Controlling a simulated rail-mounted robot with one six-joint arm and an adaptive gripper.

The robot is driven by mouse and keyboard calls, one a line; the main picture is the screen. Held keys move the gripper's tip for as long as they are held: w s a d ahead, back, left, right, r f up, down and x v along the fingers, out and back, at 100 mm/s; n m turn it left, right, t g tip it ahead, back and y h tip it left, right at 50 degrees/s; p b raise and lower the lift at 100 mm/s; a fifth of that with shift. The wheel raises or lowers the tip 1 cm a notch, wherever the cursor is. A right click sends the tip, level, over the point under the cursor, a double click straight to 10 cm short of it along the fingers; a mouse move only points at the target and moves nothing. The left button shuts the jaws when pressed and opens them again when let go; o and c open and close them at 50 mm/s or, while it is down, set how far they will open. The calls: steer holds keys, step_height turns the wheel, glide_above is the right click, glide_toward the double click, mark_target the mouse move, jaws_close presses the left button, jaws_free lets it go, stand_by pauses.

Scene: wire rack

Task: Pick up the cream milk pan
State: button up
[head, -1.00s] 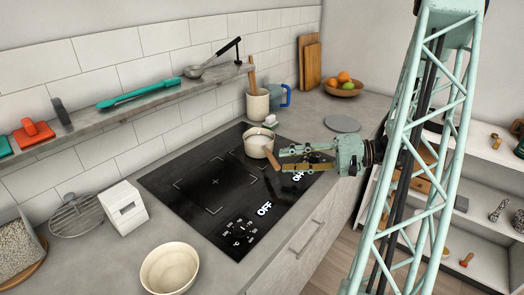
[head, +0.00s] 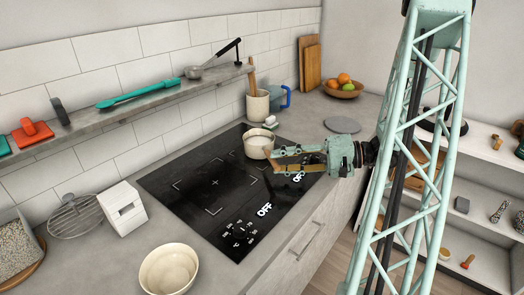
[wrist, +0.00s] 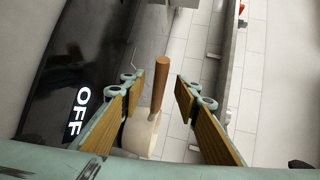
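The cream milk pan (head: 258,144) stands upright at the back right of the black cooktop. In the wrist view its cream body (wrist: 140,133) is partly hidden at the bottom, and its brown wooden handle (wrist: 159,82) shows between my two fingers. My gripper (head: 276,161) is open, just to the right of the pan in the head view, with its fingers around the handle. In the wrist view gaps show on both sides of the handle, so the fingers do not seem to touch it. In the head view the fingers mostly hide the handle.
The black cooktop (head: 205,190) is otherwise bare. A utensil crock (head: 258,106) and a blue-handled jug (head: 280,98) stand behind the pan. A grey round mat (head: 342,125) lies to the right, a cream bowl (head: 168,270) at front left. A shelf (head: 150,98) runs along the wall.

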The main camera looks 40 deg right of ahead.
jaws_close()
steer(key=shift+r, duration=0.45)
stand_by(0.5)
steer(key=s+r+p, duration=0.3)
steer(key=s+r, duration=0.1)
steer(key=s, duration=1.1)
steer(key=shift+s, duration=0.25)
stand_by(1.1)
steer(key=shift+s+d+r, duration=0.1)
steer(key=shift+s, duration=0.15)
stand_by(0.9)
